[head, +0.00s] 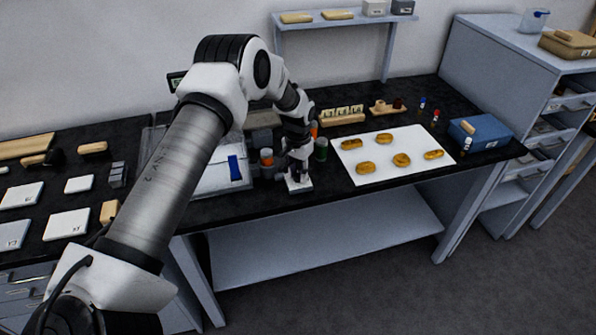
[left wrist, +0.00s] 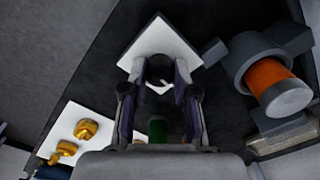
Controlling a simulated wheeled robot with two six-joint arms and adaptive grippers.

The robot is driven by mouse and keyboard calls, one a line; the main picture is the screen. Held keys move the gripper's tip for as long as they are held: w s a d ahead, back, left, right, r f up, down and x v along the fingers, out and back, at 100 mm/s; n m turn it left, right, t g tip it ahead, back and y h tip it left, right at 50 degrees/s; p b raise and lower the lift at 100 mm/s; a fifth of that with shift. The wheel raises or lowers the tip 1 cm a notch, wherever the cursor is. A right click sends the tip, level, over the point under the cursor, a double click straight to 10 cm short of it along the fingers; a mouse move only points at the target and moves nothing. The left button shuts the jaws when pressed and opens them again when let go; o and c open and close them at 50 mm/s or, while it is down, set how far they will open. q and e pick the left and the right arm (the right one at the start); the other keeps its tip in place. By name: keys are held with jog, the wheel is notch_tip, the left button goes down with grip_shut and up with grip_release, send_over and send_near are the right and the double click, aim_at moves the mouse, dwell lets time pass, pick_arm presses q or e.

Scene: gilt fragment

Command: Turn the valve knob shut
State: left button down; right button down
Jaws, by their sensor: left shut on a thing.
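The valve knob (left wrist: 159,68) is a dark round piece with a white mark, standing over a white square plate (left wrist: 180,33). In the left wrist view my left gripper (left wrist: 160,90) has one finger on each side of the knob and is shut on it. In the head view the left gripper (head: 298,168) reaches down over the white plate (head: 299,186) near the table's front edge. The gripper and arm mostly hide the knob there. My right gripper is not in view.
A grey holder with an orange cylinder (left wrist: 268,80) stands close beside the gripper. A green bottle (head: 321,149) stands just behind it. A white sheet (head: 365,177) with several golden pieces lies to the right. A blue box (head: 482,131) stands farther right.

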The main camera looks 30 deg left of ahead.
aim_at(298, 174)
pick_arm(q)
jog(key=shift+s+f+n, duration=0.2)
jog(key=shift+n, duration=0.3)
jog(key=c, duration=1)
grip_release()
jog(key=shift+c, duration=0.2)
jog(key=shift+o, duration=0.8)
jog(key=shift+w, duration=0.15)
jog(key=shift+r, duration=0.15)
notch_tip(298, 174, up, 12)
